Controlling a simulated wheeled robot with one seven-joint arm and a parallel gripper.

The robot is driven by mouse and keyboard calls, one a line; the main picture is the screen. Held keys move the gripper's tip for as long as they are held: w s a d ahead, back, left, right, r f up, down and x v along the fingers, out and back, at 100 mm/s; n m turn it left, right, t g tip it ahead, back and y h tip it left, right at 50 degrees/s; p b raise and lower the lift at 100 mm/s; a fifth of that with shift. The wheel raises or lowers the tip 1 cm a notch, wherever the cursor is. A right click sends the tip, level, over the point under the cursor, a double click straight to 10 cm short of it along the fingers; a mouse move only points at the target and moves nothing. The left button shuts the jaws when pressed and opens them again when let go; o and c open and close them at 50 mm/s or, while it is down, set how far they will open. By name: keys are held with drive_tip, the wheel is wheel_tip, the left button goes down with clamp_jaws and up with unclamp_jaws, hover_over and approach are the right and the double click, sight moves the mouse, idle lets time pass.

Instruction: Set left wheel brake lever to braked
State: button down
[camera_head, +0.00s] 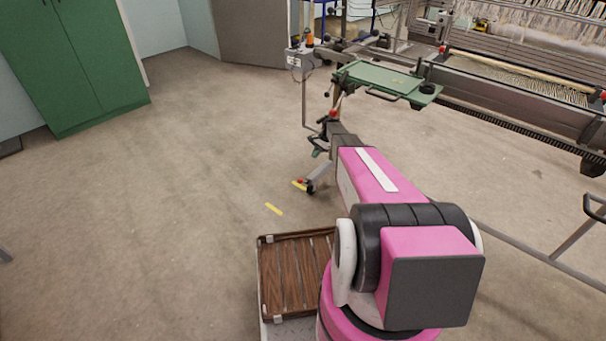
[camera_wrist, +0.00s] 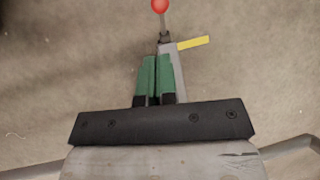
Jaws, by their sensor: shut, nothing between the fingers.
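The wheel brake lever is a thin rod with a red ball knob (camera_wrist: 160,5), at the top of the wrist view. It stands by the end of a grey leg with a yellow strip (camera_wrist: 193,43) beside it. In the head view the red knob (camera_head: 300,181) shows small, low by the wheel (camera_head: 310,188) of the green-topped trolley (camera_head: 372,77). My gripper (camera_wrist: 155,58) has green fingers, shut and empty, pointing toward the lever's base; I cannot tell whether they touch the leg. In the head view my gripper (camera_head: 319,149) is partly hidden by my arm, above the grey leg.
A loom (camera_head: 500,75) fills the back right. A green cabinet (camera_head: 70,65) stands at the far left. A yellow floor mark (camera_head: 274,209) lies near the wheel. The floor left of the trolley is open. A metal frame (camera_head: 575,240) is at the right edge.

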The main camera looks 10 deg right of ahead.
sight(300, 181)
drive_tip(key=x, duration=1.4)
drive_tip(key=shift+s+a+r, duration=0.1)
drive_tip(key=shift+s+a, duration=0.05)
drive_tip(key=shift+a, duration=0.1)
drive_tip(key=shift+s+a+t, duration=0.2)
drive_tip(key=shift+t, duration=0.1)
drive_tip(key=shift+s+a+f+t+h, duration=0.6)
drive_tip(key=shift+f+h, duration=0.05)
drive_tip(key=shift+h, duration=0.35)
wheel_tip(300, 181, down, 8)
drive_tip(key=s+a+n+t+h, duration=0.1)
drive_tip(key=a+t+h, duration=0.1)
drive_tip(key=t+h, duration=0.2)
drive_tip(key=shift+s+r+t+h, duration=0.2)
drive_tip(key=shift+s+t+h, duration=0.15)
drive_tip(key=shift+h, duration=0.35)
drive_tip(key=shift+a+f, duration=0.15)
drive_tip(key=shift+f, duration=0.15)
